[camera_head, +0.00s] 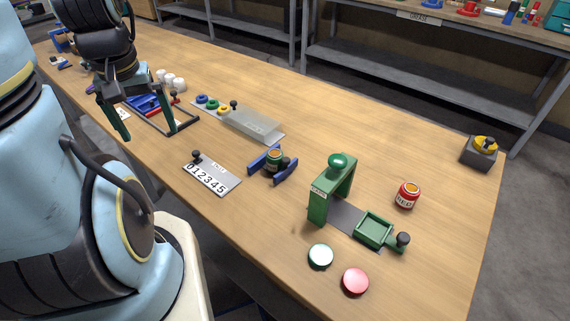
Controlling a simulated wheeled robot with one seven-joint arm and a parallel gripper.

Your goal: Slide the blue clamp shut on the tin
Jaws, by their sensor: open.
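The blue clamp (286,172) is on the middle of the table, with two blue jaws on either side of a small tin (274,155). A dark knob sits by the right jaw. I cannot tell whether either jaw touches the tin. My gripper (139,112) is open and empty, its green fingers pointing down above the far left of the table, well to the left of the clamp and tin.
A number plate (212,176) lies left of the clamp, and a grey slide box (253,125) stands behind. A green press (321,201), a red tin (407,195) and two round lids are to the right. A blue tray in a dark frame (182,125) is below my gripper.

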